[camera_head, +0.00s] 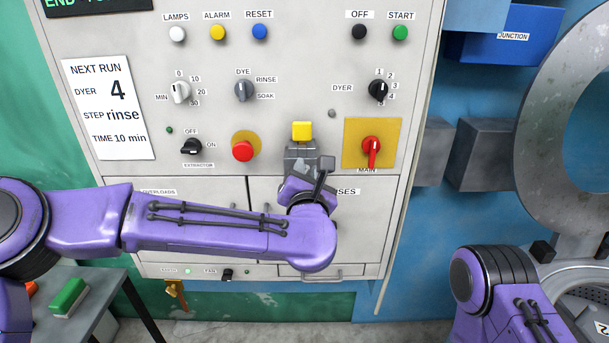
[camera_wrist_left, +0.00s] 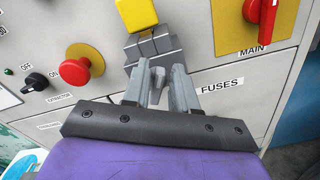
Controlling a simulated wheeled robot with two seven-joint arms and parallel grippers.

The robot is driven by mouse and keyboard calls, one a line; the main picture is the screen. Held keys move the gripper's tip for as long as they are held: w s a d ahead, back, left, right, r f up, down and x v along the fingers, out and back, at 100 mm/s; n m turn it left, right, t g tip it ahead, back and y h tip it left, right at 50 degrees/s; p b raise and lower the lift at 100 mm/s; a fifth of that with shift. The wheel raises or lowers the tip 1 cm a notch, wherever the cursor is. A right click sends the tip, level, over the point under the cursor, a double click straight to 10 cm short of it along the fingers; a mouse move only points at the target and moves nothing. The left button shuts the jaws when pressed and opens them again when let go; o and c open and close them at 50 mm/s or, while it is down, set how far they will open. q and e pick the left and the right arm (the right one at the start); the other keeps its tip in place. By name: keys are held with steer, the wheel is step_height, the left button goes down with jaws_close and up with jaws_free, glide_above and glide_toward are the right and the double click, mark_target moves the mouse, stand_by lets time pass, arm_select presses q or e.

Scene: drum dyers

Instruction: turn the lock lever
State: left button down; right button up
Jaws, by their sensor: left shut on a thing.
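A yellow block (camera_head: 302,131), which I take to be the lock lever's grip, stands out from the grey control panel between the red mushroom button and the red main switch. It also shows at the top of the left wrist view (camera_wrist_left: 137,15). My left gripper (camera_head: 301,151) reaches it from below. In the left wrist view its grey fingertips (camera_wrist_left: 153,45) are together at the lower end of the yellow block, shut on it. The fingers hide the lever's lower part and its mount. My right gripper is out of view; only part of that arm shows at the lower right.
The red mushroom button (camera_head: 243,151) is just left of the gripper, and the red main switch (camera_head: 371,150) is just right. Knobs and coloured buttons fill the panel above. A side table (camera_head: 96,305) holds a green-topped block at lower left. Blue wall lies right of the panel.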

arm_select(q)
steer(key=m, duration=0.5)
steer(key=shift+d+f+m, duration=0.25)
steer(key=shift+d+m, duration=0.05)
steer(key=shift+d, duration=0.05)
steer(key=m, duration=0.2)
steer(key=shift+d+f+m, duration=0.1)
steer(key=shift+f+m, duration=0.05)
steer(key=shift+m, duration=0.15)
steer(key=shift+f+m+p, duration=0.2)
steer(key=shift+m, duration=0.8)
steer(key=shift+f+m+p, duration=0.15)
steer(key=shift+m, duration=0.85)
steer(key=c, duration=1.2)
jaws_free()
steer(key=shift+w, duration=0.1)
steer(key=shift+o, duration=0.2)
steer(key=shift+f, duration=0.1)
